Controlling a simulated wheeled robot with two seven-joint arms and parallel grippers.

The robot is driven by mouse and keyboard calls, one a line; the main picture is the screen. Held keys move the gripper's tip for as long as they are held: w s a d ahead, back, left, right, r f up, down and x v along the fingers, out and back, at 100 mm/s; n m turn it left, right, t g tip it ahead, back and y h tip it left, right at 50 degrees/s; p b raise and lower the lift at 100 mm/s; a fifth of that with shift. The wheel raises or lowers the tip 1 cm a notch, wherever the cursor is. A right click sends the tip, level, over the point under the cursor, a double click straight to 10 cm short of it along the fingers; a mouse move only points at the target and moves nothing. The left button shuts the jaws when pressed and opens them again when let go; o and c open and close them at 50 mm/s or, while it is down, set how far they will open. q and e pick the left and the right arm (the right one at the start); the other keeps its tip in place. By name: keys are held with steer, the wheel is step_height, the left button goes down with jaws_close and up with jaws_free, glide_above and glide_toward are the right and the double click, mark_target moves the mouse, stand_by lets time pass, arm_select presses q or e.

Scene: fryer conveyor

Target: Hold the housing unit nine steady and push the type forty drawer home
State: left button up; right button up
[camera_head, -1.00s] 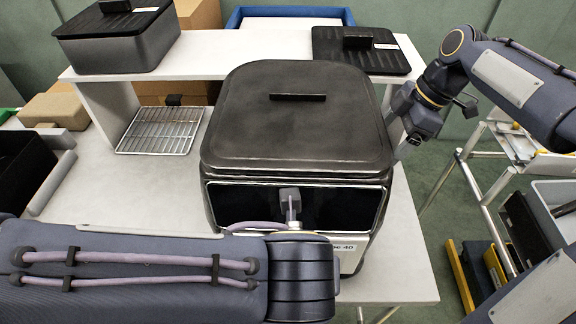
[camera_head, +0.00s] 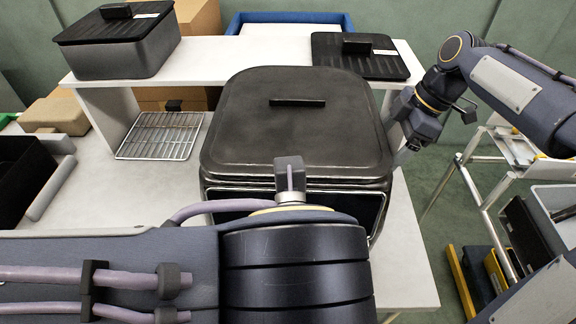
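The housing unit (camera_head: 300,125) is a large black box with rounded corners and a handled lid, standing on the white table. Its front opening has a silver rim (camera_head: 384,200). The drawer's front and its label are hidden behind my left arm, so how far it sits in cannot be told. My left gripper (camera_head: 290,176) is at the middle of the front, pointing at the unit; its fingertips cannot be made out. My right gripper (camera_head: 402,156) is beside the unit's right side, pointing down, close to or touching it; its finger opening is not clear.
A white shelf (camera_head: 235,52) behind the unit carries a dark lidded pan (camera_head: 120,45) and a flat black lid (camera_head: 360,58). A wire rack (camera_head: 160,135) lies left of the unit. A black bin (camera_head: 22,180) is at far left. The table's right strip is bare.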

steer(key=o, duration=1.2)
steer(key=shift+s+a, duration=0.1)
steer(key=shift+a, duration=0.05)
